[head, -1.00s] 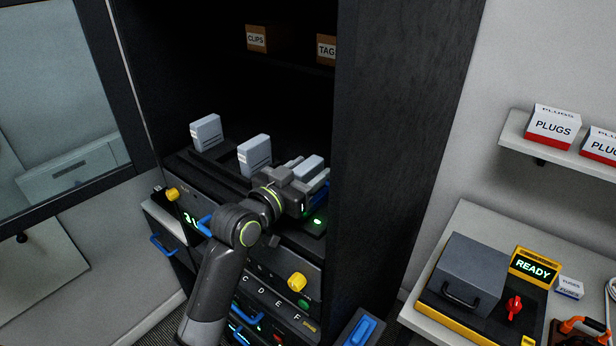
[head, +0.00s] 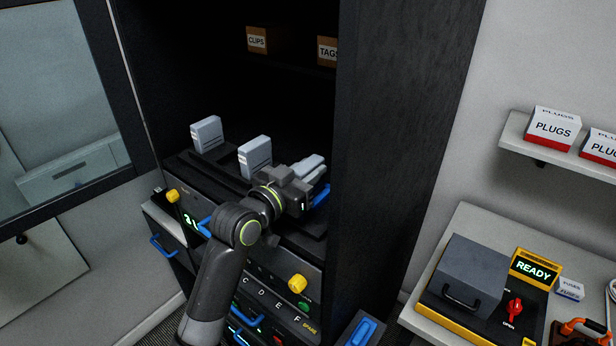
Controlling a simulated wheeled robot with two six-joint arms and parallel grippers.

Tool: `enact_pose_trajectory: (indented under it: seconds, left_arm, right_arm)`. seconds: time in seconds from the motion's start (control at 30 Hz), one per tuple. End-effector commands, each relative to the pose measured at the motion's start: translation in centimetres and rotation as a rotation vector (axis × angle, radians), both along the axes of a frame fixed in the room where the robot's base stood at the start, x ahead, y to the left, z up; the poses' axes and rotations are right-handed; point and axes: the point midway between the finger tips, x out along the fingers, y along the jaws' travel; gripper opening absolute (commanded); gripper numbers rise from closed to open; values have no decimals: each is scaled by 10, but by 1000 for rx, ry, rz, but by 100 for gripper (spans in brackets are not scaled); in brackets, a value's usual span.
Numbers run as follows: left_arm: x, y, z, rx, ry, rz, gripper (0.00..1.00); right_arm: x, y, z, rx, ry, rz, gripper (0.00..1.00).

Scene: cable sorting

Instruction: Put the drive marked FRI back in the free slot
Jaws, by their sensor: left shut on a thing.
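My left gripper (head: 303,192) is shut on a light grey drive (head: 309,165) at the right end of the black dock (head: 232,187) in the cabinet. The gripper hides most of this drive, and no mark on it can be read. I cannot tell whether it is fully seated. Two other light grey drives stand upright in the dock, one at the left (head: 207,134) and one in the middle (head: 254,156). A blue part (head: 321,196) shows beside the gripper. My right gripper is not in view.
The cabinet's dark side wall (head: 395,140) stands close to the right of my left gripper. Yellow knobs (head: 298,284) and blue handles stick out from the front below. CLIPS (head: 257,39) and TAGS (head: 327,51) boxes sit on the upper shelf. A READY unit (head: 535,268) stands at the right.

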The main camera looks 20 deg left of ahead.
Motion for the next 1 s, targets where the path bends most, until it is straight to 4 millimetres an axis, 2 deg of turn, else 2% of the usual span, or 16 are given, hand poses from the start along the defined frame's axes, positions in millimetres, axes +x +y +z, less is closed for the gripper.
enact_pose_trajectory:
  seconds: [0.3,0.43,0.67,1.0]
  left_arm:
    - [0,0,58,3,-12,0,0]
    - [0,0,78,2,-10,0,0]
    - [0,0,98,0,-5,0,0]
    - [0,0,115,-1,-4,0,0]
  right_arm:
    - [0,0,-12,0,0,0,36]
    - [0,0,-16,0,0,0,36]
    - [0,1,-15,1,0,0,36]
    - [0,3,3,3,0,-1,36]
